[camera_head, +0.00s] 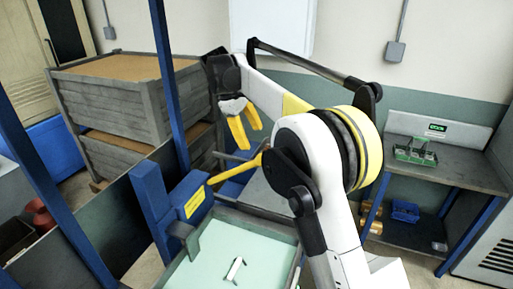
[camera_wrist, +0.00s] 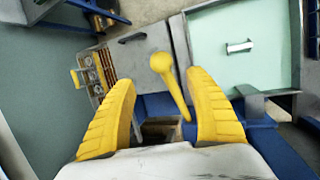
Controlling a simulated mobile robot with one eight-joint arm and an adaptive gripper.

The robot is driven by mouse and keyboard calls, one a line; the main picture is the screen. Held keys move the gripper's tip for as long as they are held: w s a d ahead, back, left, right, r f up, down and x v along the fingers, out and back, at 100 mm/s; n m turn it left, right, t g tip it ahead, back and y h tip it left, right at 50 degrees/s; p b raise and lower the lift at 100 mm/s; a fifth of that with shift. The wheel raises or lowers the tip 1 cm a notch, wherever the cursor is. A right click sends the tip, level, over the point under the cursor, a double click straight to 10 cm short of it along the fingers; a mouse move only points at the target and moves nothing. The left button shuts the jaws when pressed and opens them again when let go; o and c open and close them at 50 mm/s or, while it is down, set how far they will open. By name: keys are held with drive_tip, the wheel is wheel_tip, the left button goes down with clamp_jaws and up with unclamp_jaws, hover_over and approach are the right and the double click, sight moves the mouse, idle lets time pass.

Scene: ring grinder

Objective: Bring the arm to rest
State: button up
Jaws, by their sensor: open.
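My gripper (camera_head: 241,124) hangs in the air left of the middle in the head view, its yellow fingers pointing down. The fingers are apart, with nothing between them. In the wrist view my gripper (camera_wrist: 160,80) frames a yellow lever with a round knob (camera_wrist: 162,63), which lies beyond the fingertips. The lever (camera_head: 236,169) shows below my gripper in the head view, apart from the fingers. My white arm with yellow bands bends across the middle of the head view.
A pale green tray (camera_head: 212,258) holding a small metal part (camera_head: 235,269) stands at the front. Blue posts (camera_head: 172,85) and stacked grey crates (camera_head: 110,97) are on the left. A bench (camera_head: 456,174) with a green holder (camera_head: 415,154) stands at the right.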

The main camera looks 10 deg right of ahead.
drive_tip(key=shift+v, duration=0.8)
drive_tip(key=s+d+f+m+t+y+b, duration=0.1)
drive_tip(key=s+d+f+m+b, duration=0.2)
drive_tip(key=s, duration=0.6)
drive_tip(key=s+d+m+t+y+b, duration=0.1)
drive_tip(key=s+d+m+t+b, duration=0.1)
drive_tip(key=s+d+b, duration=0.45)
drive_tip(key=s+d+f+m+t+y+b, duration=0.2)
drive_tip(key=s+f+m+b, duration=0.4)
drive_tip(key=s+f, duration=1.2)
drive_tip(key=s+t, duration=0.1)
drive_tip(key=s, duration=0.2)
drive_tip(key=shift+s+f, duration=0.4)
